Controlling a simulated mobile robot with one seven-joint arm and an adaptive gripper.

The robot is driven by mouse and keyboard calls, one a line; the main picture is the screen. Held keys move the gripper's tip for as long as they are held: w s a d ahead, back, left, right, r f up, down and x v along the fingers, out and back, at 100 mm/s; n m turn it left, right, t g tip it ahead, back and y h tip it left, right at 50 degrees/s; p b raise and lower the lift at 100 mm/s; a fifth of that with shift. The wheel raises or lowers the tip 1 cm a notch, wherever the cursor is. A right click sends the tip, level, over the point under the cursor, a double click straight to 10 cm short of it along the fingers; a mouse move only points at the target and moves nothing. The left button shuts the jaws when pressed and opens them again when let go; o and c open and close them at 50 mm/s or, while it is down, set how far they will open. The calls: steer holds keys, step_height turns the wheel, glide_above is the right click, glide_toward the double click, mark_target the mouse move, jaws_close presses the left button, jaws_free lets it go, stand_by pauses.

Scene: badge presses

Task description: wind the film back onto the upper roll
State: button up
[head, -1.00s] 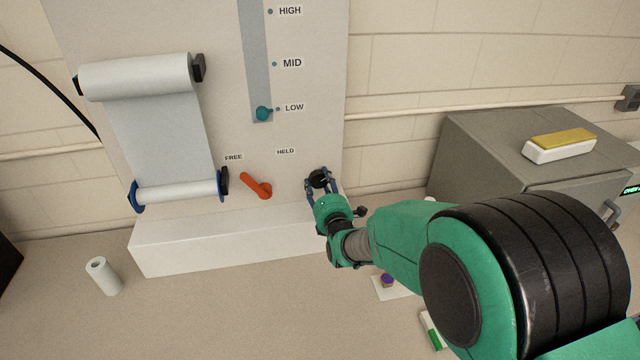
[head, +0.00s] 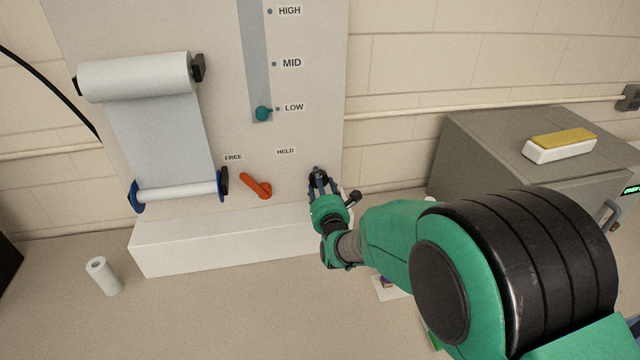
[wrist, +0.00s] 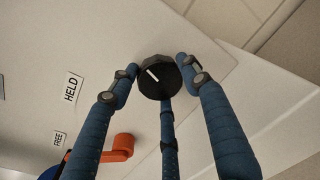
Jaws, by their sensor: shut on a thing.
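The thick white upper roll (head: 135,77) is on the upright panel's left side. A sheet of film (head: 162,137) runs from it down to the thin lower roll (head: 178,191) with blue end flanges. A red lever (head: 256,186) tilts up-left toward the FREE label (head: 233,157). The teal slider (head: 263,114) is at LOW. My gripper (head: 319,180) is at the panel's lower right, shut on a black knob (wrist: 158,78). In the wrist view the blue fingers surround the knob, whose white mark points up-left. The head view mostly hides the knob behind the fingers.
A white ledge (head: 215,240) juts out below the panel. A grey box (head: 490,150) with a yellow-and-white block (head: 560,146) on top stands at right. My arm covers the lower right.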

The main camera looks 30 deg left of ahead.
steer(key=shift+w+a+r, duration=0.1)
steer(key=shift+r, duration=0.35)
steer(key=o, duration=1.1)
steer(key=shift+f, duration=0.15)
steer(key=shift+s, duration=0.2)
steer(key=shift+v, duration=5.85)
